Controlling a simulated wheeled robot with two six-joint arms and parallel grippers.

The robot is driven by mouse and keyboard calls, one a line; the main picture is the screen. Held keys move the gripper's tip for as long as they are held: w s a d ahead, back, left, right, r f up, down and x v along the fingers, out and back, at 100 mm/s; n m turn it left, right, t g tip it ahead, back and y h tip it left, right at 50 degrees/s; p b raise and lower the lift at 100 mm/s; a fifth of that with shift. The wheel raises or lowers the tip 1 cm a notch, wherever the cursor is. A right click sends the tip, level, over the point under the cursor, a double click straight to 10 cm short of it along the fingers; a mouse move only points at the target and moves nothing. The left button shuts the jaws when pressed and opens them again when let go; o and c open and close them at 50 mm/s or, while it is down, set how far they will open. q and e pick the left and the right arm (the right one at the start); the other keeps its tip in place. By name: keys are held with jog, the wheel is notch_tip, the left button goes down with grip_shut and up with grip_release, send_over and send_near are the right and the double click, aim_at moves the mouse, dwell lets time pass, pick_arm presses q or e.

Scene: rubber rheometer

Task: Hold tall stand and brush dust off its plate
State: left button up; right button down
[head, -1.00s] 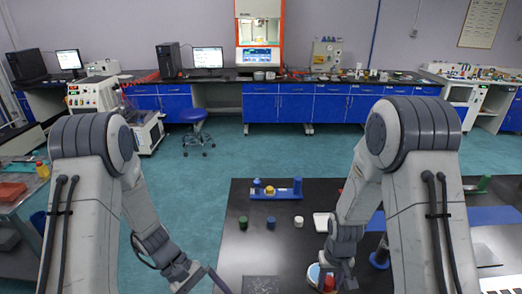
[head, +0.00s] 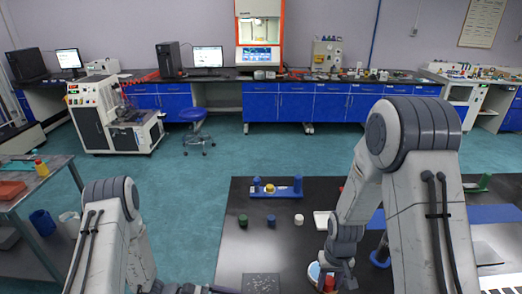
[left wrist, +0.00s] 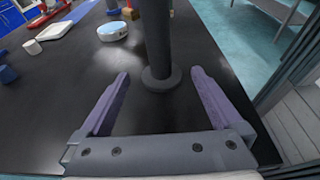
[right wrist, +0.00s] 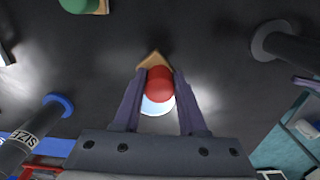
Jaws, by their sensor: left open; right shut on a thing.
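The tall stand shows in the left wrist view as a dark grey post (left wrist: 157,40) on a round base. Its top runs out of that picture. In the head view a dark square plate (head: 262,283) with pale specks lies at the bottom edge. My left gripper (left wrist: 160,74) is open, its fingers apart on both sides of the post's lower part in the picture, not closed on it. My right gripper (right wrist: 157,76) is shut on the brush, whose red handle (right wrist: 159,88) shows between the fingers. A tan piece (right wrist: 153,60) shows beyond the handle.
A pale blue-rimmed round dish (left wrist: 112,32) is by the brush on the black table (head: 235,260). A blue stand (head: 285,192) and several small cylinders stand farther back.

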pick_arm(q)
jog(key=shift+b+x, duration=0.6)
jog(key=shift+x, duration=2.4)
jog(key=c, duration=1.4)
